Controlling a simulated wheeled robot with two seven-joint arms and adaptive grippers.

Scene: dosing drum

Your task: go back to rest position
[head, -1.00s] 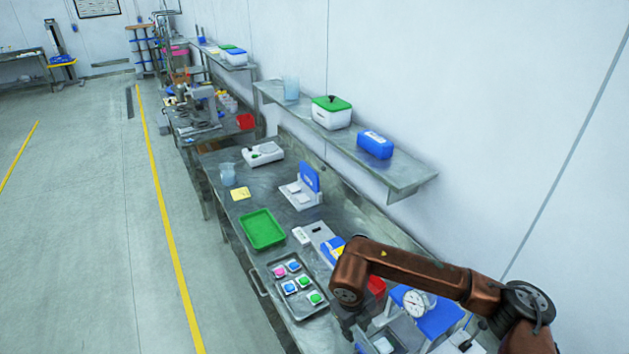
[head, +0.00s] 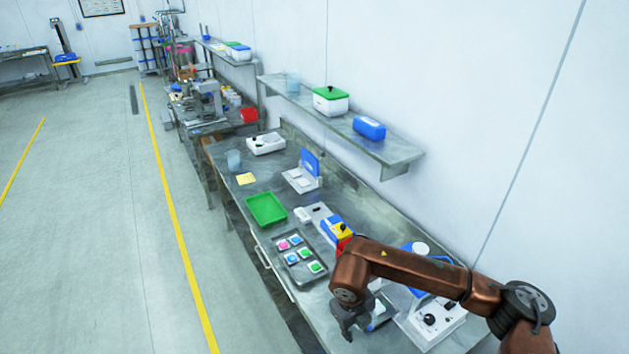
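My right arm comes in from the lower right, bent over the near end of the steel workbench (head: 222,152). My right gripper (head: 347,331) hangs down from it, its fingers small and pointing at the bench's near edge. I cannot tell whether the fingers are apart or closed, or whether they hold anything. My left gripper is not in view.
A metal tray (head: 284,273) with several coloured pieces lies left of my arm, beside a green tray (head: 266,209). A white device (head: 436,322) stands right of my gripper. A wall shelf (head: 400,157) runs above the bench. The floor on the left is clear.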

